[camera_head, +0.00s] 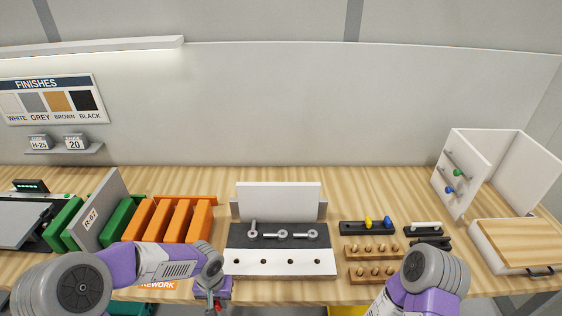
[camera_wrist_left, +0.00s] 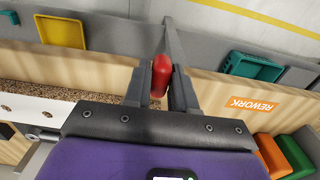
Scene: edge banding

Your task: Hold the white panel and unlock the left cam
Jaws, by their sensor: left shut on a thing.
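The white panel (camera_head: 278,197) stands upright at the back of a dark and white clamping fixture (camera_head: 280,263) in the middle of the bench. Several metal cams sit on the fixture's dark strip. The left cam (camera_head: 252,230) has its lever pointing up and away, while the middle cam (camera_head: 282,233) and right cam (camera_head: 312,234) lie sideways. My left gripper (camera_head: 212,307) is at the bench's front edge, left of the fixture and apart from the panel. In the left wrist view it is shut on a red rounded piece (camera_wrist_left: 161,75). My right gripper is out of view.
Orange racks (camera_head: 175,219) and green racks (camera_head: 118,222) stand left of the fixture. Black holders with pegs (camera_head: 367,227) and wooden peg blocks (camera_head: 370,252) stand right of it. A white open cabinet (camera_head: 463,170) and wooden-faced drawer (camera_head: 520,242) are at far right.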

